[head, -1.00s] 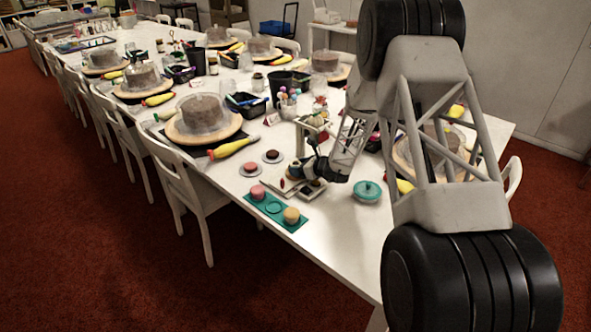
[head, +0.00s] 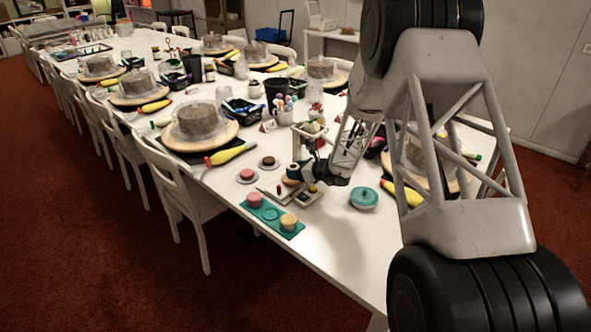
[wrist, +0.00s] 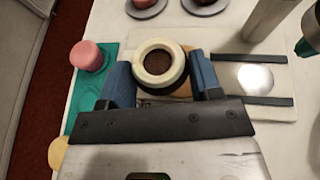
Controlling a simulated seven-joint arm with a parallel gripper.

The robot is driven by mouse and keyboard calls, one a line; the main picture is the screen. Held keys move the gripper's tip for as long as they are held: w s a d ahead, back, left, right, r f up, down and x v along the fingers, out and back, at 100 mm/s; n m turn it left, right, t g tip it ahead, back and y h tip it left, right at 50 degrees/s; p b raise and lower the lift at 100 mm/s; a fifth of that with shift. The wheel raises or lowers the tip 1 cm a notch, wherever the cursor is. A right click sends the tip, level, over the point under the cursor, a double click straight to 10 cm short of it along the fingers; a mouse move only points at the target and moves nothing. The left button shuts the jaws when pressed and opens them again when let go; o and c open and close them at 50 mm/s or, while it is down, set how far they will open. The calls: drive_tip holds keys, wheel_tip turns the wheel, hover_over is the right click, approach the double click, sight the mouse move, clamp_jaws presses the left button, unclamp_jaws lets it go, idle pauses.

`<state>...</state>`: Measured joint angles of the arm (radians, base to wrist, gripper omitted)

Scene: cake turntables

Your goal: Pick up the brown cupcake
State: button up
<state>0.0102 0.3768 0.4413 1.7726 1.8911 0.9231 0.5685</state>
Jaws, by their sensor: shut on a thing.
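The brown cupcake (wrist: 158,62) has a dark brown middle inside a thick cream ring. It sits between the two blue fingers of my gripper (wrist: 161,79), which is shut on it. In the head view my gripper (head: 299,177) is low over the near part of the white table, and the cupcake is mostly hidden by the fingers. I cannot tell how far its base is from the surface below.
A teal mat (head: 267,214) holds a pink (head: 254,200) and a tan cupcake (head: 288,222). Pink (head: 247,174) and dark cupcakes (head: 268,161) stand on grey discs beyond. A flat scale-like plate (wrist: 252,75) lies right of my fingers. A teal lidded pot (head: 363,198) is farther right.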

drive_tip(key=s+d+r, duration=0.1)
drive_tip(key=s, duration=1.2)
drive_tip(key=shift+d+r, duration=0.15)
drive_tip(key=shift+d, duration=0.25)
